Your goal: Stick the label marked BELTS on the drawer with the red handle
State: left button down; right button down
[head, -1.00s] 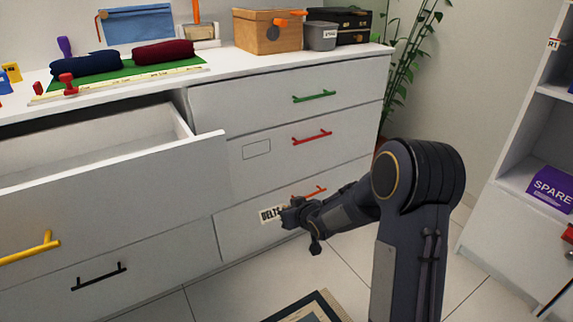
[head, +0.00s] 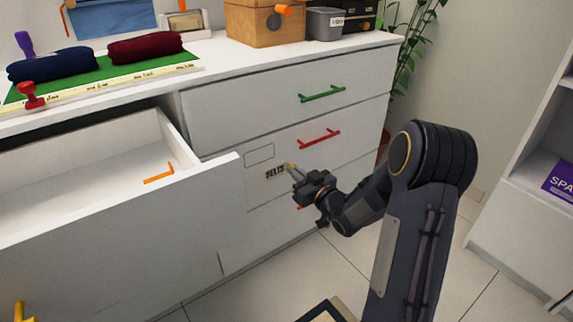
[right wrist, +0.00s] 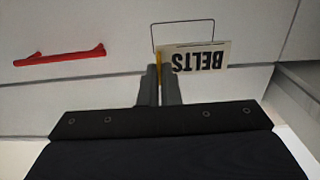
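The drawer with the red handle (head: 318,139) is shut, in the middle of the right column. It has an empty outlined rectangle (head: 259,154) left of the handle. My right gripper (head: 293,172) is shut on the BELTS label (head: 276,172), a small pale card, in front of the cabinet, below and right of the rectangle. In the right wrist view the label (right wrist: 200,57) reads upside down and overlaps part of the outline (right wrist: 183,22); the red handle (right wrist: 60,57) is at left. I cannot tell whether the label touches the drawer front. My left gripper is not in view.
A wide drawer (head: 125,215) at left stands open, with an orange item (head: 158,174) inside. A green handle (head: 322,94) is above the red one. Boxes (head: 265,22) and rolled cloths (head: 145,47) stand on top.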

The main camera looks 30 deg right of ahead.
jog(key=shift+w+a+r, duration=0.1)
jog(key=shift+w+r, duration=0.05)
jog(key=shift+w, duration=0.65)
jog(key=shift+w+a, duration=0.15)
jog(key=shift+w, duration=1.6)
jog(key=shift+w+a, duration=0.15)
jog(key=shift+w, duration=1.55)
jog(key=shift+w, duration=0.25)
jog(key=shift+b, duration=0.4)
